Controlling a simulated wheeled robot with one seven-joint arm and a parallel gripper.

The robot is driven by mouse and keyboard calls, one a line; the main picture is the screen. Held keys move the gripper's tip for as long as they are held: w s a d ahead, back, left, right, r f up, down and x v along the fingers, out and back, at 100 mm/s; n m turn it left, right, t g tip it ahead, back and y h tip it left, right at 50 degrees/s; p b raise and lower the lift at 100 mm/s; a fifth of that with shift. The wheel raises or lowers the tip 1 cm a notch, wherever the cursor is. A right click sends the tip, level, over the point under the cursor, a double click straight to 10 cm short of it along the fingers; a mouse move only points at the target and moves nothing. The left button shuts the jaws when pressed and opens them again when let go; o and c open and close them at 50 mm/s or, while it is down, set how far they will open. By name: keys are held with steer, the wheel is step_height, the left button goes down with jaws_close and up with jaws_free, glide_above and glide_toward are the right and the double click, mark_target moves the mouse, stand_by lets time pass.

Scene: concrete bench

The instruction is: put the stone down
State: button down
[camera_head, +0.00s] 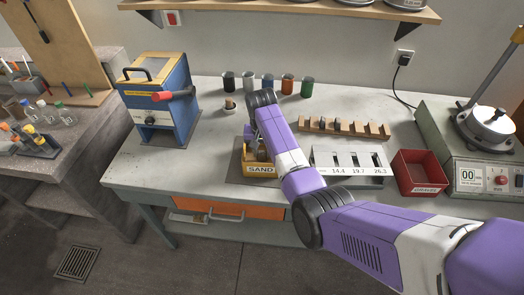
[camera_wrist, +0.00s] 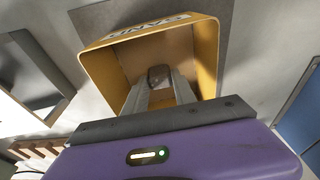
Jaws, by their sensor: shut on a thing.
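My gripper (camera_wrist: 159,84) points down into a yellow open-topped box (camera_wrist: 105,68) marked SAND. Its two grey fingers are shut on a small grey-brown stone (camera_wrist: 158,72) at their tips. The stone is inside the box's walls in the wrist view; I cannot tell whether it touches the bottom. In the head view the yellow box (camera_head: 260,169) stands on the bench, on a dark flat base, and my arm partly covers it. The stone cannot be made out there.
On the bench (camera_head: 215,160) stand a blue machine (camera_head: 172,118) with a red handle, several beakers (camera_head: 268,84), a row of wooden blocks (camera_head: 345,128), a white slotted gauge (camera_head: 345,172) and a red bin (camera_head: 418,172). A green-grey machine (camera_head: 468,178) is at the right. Bare bench shows left of the box.

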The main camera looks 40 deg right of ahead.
steer(key=shift+f, duration=0.15)
steer(key=c, duration=1)
jaws_free()
steer(key=r, duration=0.4)
steer(key=s+a+r, duration=0.1)
steer(key=r, duration=0.7)
steer(key=shift+s+a+r+b, duration=0.15)
steer(key=shift+b, duration=0.2)
